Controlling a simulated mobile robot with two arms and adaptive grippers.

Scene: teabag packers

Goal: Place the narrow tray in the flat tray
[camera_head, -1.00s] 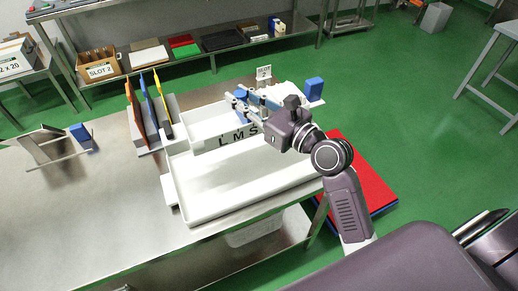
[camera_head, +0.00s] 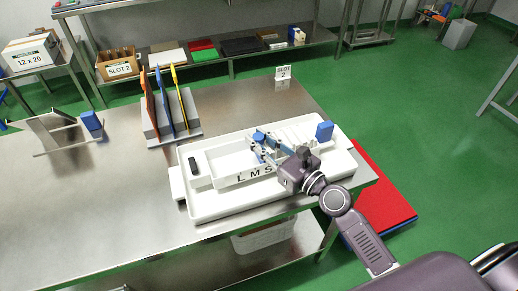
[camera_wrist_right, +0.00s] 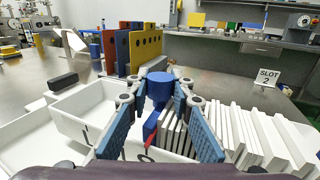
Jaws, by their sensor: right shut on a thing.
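The narrow tray (camera_head: 228,181) is white, with the letters L, M and S on its front wall and white upright pieces in its right part. It is over the flat tray (camera_head: 205,213), within its outline; I cannot tell whether it touches the floor. The flat tray is a larger, shallow white tray on the steel table. My right gripper (camera_head: 262,150) is at the middle of the narrow tray and shut on it; in the wrist view its blue-padded fingers (camera_wrist_right: 163,135) stand either side of a blue cylinder (camera_wrist_right: 160,88). My left gripper is out of view.
A rack with orange, blue and yellow boards (camera_head: 172,125) stands behind left. A SLOT 2 sign (camera_head: 283,76) stands at the back of the steel table (camera_head: 85,205). A metal stand with a blue block (camera_head: 91,121) is at left. Red and blue slabs (camera_head: 375,190) lie beyond the right edge.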

